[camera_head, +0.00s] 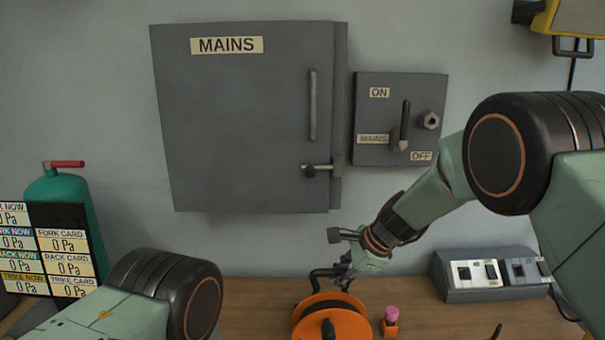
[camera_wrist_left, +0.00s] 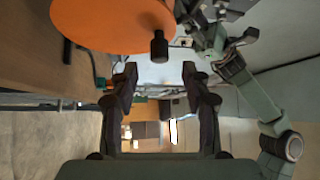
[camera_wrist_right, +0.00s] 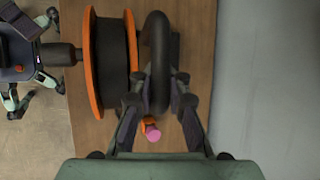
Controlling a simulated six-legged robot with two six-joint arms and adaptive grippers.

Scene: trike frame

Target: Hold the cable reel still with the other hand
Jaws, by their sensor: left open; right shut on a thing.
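The cable reel stands on the wooden bench, with an orange flange (camera_head: 312,322) and a dark drum (camera_wrist_right: 111,55). My right gripper (camera_head: 345,278) is shut on the reel's black curved handle (camera_wrist_right: 158,40) at its back, seen between the fingers in the right wrist view. A black knob (camera_wrist_left: 159,45) sticks out from the reel's orange face (camera_wrist_left: 105,22) in the left wrist view. My left gripper (camera_wrist_left: 160,75) is open and empty, with the knob just beyond its fingertips and apparently apart from them. The left gripper is out of the head view.
A small orange piece with a pink top (camera_head: 391,318) stands right of the reel. A grey switch box (camera_head: 490,275) sits further right on the bench (camera_head: 450,320). The mains cabinet (camera_head: 240,120) and lever switch (camera_head: 402,120) are on the wall. A green extinguisher (camera_head: 85,200) stands left.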

